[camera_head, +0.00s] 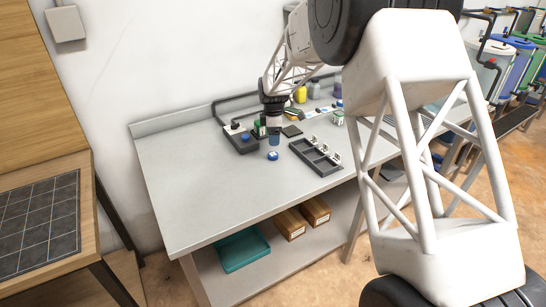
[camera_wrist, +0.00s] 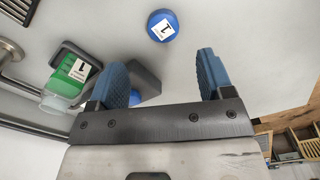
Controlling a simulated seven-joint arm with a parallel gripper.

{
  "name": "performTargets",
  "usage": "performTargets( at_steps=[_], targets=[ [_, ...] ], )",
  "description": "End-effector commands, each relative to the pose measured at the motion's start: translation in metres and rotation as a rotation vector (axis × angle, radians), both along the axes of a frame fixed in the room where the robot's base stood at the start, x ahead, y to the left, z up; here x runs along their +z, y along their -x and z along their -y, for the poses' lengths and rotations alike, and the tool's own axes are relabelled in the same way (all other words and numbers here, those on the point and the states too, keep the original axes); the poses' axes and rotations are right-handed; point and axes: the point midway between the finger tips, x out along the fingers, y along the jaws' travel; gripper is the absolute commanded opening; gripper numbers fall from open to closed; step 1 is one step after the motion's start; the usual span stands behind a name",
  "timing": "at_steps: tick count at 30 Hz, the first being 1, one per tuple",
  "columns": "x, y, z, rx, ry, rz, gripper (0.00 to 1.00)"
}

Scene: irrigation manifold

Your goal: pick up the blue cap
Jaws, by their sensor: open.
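The blue cap (camera_head: 273,155) is a small round piece with a white top label, lying on the grey bench just below my gripper (camera_head: 274,135). In the wrist view the cap (camera_wrist: 160,33) shows a label with a "1". It lies beyond the fingertips, roughly midway between them and apart from both.
A grey block with a blue part (camera_head: 240,138) stands left of my gripper. A green piece labelled "1" (camera_wrist: 68,82) is left of the fingers. A dark compartment tray (camera_head: 316,158) lies to the right. The bench's left front (camera_head: 200,195) is clear.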

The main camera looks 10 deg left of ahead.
Motion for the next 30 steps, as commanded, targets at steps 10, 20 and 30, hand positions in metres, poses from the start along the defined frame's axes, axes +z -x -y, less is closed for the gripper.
performTargets(
  at_steps=[10,20,30],
  targets=[
    [-0.003,-0.001,-0.003,0.01,0.0,-0.001,0.74],
    [-0.02,0.0,-0.003,0.009,0.001,-0.003,0.74],
    [-0.029,0.0,-0.003,0.009,0.0,-0.001,0.74]
  ],
)
